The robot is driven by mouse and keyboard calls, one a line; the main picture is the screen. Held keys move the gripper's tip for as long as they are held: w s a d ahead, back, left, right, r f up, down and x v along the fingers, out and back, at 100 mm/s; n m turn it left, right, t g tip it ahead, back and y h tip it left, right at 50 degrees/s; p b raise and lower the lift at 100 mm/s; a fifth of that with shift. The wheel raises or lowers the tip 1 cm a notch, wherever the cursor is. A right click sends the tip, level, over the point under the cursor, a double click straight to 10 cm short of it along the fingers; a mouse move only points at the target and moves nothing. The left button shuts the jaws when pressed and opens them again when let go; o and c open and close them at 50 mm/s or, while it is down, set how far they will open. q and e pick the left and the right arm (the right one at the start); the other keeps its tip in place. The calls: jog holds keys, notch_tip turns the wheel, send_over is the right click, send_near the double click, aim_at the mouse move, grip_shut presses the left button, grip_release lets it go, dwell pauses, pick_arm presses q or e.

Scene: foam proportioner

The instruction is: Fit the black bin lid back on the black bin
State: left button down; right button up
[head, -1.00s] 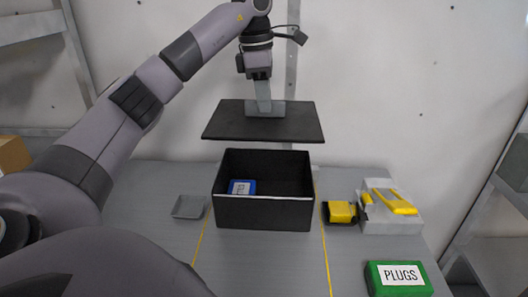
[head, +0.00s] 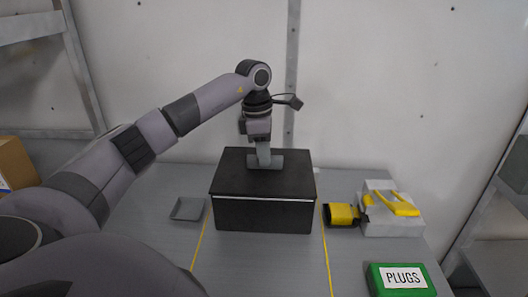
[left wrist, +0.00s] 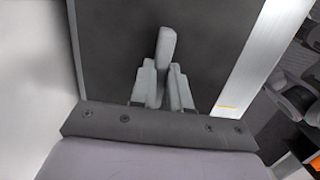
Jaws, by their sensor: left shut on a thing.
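The black bin lid (head: 235,182) lies flat over the top of the black bin (head: 262,215) in the head view, covering its opening. Its edges look lined up with the bin's walls, with a thin light line along the front between them. Whether it is fully seated I cannot tell. My left gripper (head: 264,163) is above the lid, shut on the lid's grey handle (left wrist: 167,48), which stands up between the fingers in the left wrist view. The bin's inside is hidden. My right gripper is not in view.
A small grey tray (head: 187,209) stands left of the bin. A yellow and black tool (head: 342,215) and a grey block with yellow parts (head: 391,218) are to the right. A green PLUGS box (head: 400,280) is at front right. Yellow lines (head: 326,252) mark the grey table.

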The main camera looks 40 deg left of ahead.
pick_arm(q)
jog(key=c, duration=1.1)
grip_release()
notch_tip(320, 180, up, 12)
jog(key=a, duration=0.1)
jog(key=shift+s+p, duration=0.3)
jog(key=shift+s, duration=0.15)
